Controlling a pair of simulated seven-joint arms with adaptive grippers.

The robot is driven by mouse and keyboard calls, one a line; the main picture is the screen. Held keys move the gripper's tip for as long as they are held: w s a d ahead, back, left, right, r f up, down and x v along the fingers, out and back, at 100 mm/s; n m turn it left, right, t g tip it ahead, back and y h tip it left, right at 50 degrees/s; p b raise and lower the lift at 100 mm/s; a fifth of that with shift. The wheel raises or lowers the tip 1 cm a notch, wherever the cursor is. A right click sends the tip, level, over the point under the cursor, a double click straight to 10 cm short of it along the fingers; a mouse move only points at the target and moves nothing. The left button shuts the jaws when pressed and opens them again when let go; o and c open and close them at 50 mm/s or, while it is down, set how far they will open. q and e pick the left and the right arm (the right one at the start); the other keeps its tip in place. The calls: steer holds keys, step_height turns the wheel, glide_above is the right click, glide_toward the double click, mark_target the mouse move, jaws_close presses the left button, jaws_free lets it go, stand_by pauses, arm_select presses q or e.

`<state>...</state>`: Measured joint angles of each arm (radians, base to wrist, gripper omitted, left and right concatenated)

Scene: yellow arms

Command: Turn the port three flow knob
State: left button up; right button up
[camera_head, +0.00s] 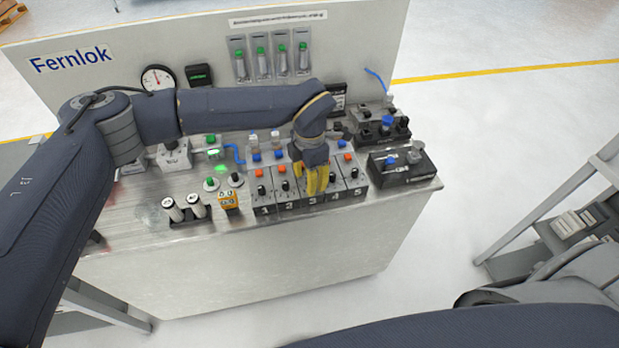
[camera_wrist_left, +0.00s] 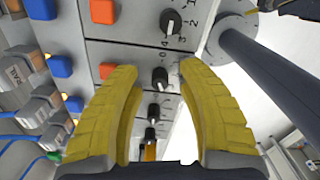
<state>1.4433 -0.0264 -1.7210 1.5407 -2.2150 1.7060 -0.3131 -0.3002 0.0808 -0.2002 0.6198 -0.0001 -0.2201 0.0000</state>
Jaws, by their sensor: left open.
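A row of grey modules numbered 1 to 5 (camera_head: 312,201) sits on the bench, each with a black knob in front of coloured buttons. My left gripper (camera_head: 318,183) points down over the third module and hides its knob in the head view. In the left wrist view my left gripper (camera_wrist_left: 160,70) is open, with one yellow finger on each side of a black knob (camera_wrist_left: 160,78). By its place in the row, this is the port three flow knob. It sits between the fingers with gaps on both sides; contact does not show. My right gripper is not in view.
Neighbouring knobs stand close by: knob four (camera_wrist_left: 170,22) ahead of the fingers and knob two (camera_wrist_left: 153,110) behind. An orange button (camera_wrist_left: 108,70) is near the left finger. Black boxes (camera_head: 403,165) stand right of the modules, an orange device (camera_head: 229,201) to their left.

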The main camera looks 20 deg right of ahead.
arm_select(q)
steer(key=shift+c, duration=0.2)
jaws_close()
stand_by(0.4)
